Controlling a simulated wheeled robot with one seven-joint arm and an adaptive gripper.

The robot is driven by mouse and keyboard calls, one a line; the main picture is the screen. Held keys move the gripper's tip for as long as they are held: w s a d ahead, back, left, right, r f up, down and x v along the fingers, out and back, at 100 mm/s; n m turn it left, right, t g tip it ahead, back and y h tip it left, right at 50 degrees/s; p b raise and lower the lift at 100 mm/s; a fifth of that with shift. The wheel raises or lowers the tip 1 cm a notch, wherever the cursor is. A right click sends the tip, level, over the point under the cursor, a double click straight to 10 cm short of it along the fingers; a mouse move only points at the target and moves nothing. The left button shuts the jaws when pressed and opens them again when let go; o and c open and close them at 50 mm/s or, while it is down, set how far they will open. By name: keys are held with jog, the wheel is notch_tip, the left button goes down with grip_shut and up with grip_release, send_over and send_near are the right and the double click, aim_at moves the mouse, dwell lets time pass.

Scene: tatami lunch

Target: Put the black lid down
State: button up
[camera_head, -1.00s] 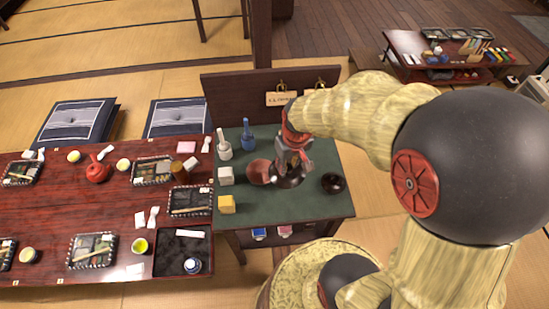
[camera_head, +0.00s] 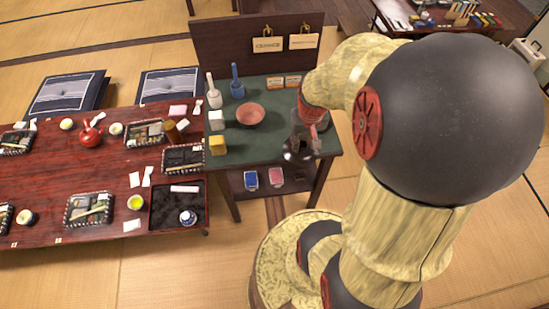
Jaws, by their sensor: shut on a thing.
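My gripper (camera_head: 304,143) is over the front right of the green-topped side table (camera_head: 268,148). It is shut on the black lid (camera_head: 297,153), which is dark, round and shiny. The lid shows just below the fingers, close to the table's front edge; I cannot tell whether it touches the top. A reddish-brown bowl (camera_head: 250,115) stands open on the table, to the left of and behind my gripper. My wrist and fingers hide the table's right part.
A dark panel (camera_head: 225,50) stands at the back. Green surface is clear at front left. The low red table (camera_head: 60,185) adjoins on the left.

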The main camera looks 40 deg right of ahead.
jog(key=shift+a+f, duration=0.1)
jog(key=shift+a, duration=0.2)
jog(key=shift+w+d+f, duration=0.15)
jog(key=shift+w, duration=0.15)
jog(key=w+d+f+b, duration=0.1)
jog(key=w+d+f, duration=0.1)
jog(key=w+f, duration=0.1)
jog(key=w+d+f+b, duration=0.2)
jog(key=w+f, duration=0.1)
jog(key=w, duration=0.1)
jog(key=w+d+f+b, duration=0.1)
jog(key=w+f+b, duration=0.1)
jog(key=w, duration=0.2)
jog(key=shift+w+d+f, duration=0.2)
jog(key=shift+d+f, duration=0.2)
jog(key=shift+w+d+f, duration=0.1)
jog(key=shift+w+f, duration=0.05)
jog(key=shift+f, duration=0.05)
jog(key=shift+w+d+f+b, duration=0.1)
jog(key=shift+w+f+b, duration=0.1)
jog(key=shift+f+b, duration=1.2)
jog(key=shift+f+p, duration=0.35)
jog(key=shift+f, duration=0.05)
